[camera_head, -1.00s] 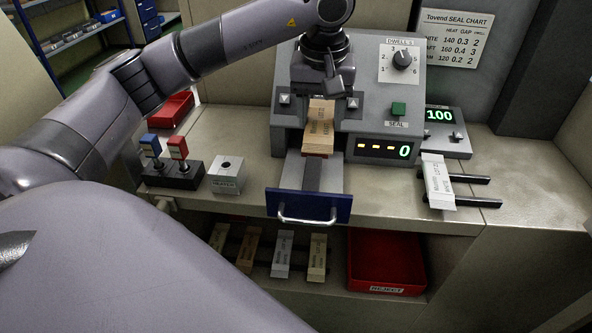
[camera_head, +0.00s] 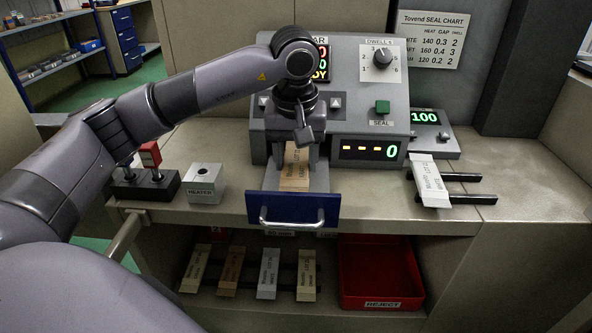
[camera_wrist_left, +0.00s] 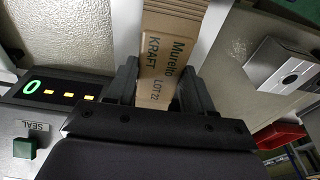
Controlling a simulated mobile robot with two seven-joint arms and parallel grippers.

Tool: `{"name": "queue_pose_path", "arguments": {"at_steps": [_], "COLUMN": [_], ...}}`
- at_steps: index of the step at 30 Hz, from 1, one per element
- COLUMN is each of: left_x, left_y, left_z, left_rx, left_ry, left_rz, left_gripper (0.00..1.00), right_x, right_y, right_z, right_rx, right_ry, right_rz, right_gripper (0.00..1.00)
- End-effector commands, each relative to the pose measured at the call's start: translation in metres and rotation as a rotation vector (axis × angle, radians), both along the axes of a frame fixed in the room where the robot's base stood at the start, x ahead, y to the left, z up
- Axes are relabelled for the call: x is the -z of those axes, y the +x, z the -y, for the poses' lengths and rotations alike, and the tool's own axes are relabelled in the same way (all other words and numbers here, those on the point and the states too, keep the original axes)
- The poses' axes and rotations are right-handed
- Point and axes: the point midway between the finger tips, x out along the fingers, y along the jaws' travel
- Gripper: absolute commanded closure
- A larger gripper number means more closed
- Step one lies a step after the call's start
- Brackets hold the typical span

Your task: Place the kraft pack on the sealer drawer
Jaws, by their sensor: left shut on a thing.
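The kraft pack (camera_head: 294,172) is a tan block over the drawer tray, in front of the sealer (camera_head: 335,120). My left gripper (camera_head: 299,146) comes down from above and is shut on its back part. In the left wrist view, the pack (camera_wrist_left: 168,50), printed "KRAFT", is between the two dark fingers of the gripper (camera_wrist_left: 160,88). The sealer drawer (camera_head: 292,209) is pulled out, with a blue front and a metal handle. I cannot tell whether the pack touches the tray. My right gripper is out of view.
A heater block (camera_head: 206,183) and a red-topped stamp stand (camera_head: 150,180) are to the left. A white pack (camera_head: 428,182) lies on two dark rails at the right. Below are several packs on a shelf and a red reject bin (camera_head: 381,271).

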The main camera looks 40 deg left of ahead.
Motion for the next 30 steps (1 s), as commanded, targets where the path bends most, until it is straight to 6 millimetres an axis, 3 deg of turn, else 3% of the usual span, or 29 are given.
{"name": "queue_pose_path", "arguments": {"at_steps": [2,14,15,17,26,30], "left_x": [0.012,0.015,0.015,0.014,0.013,0.004], "left_y": [0.0,0.0,0.0,0.0,0.0,0.0], "left_z": [0.0,0.0,0.0,0.0,0.0,0.001], "left_rx": [0.0,0.0,0.0,0.0,0.0,0.0], "left_ry": [0.001,0.0,0.0,0.0,0.0,-0.001], "left_rz": [-0.001,0.0,0.0,0.0,0.0,0.003], "left_gripper": [0.81,0.81,0.45,0.25,0.22,0.22], "right_x": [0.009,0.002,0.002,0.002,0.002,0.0], "right_y": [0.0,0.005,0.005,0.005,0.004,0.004], "right_z": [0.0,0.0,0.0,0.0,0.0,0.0], "right_rx": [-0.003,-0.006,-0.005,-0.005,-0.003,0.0], "right_ry": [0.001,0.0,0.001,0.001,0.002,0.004], "right_rz": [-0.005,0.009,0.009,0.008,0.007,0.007], "right_gripper": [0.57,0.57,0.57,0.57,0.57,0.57]}}
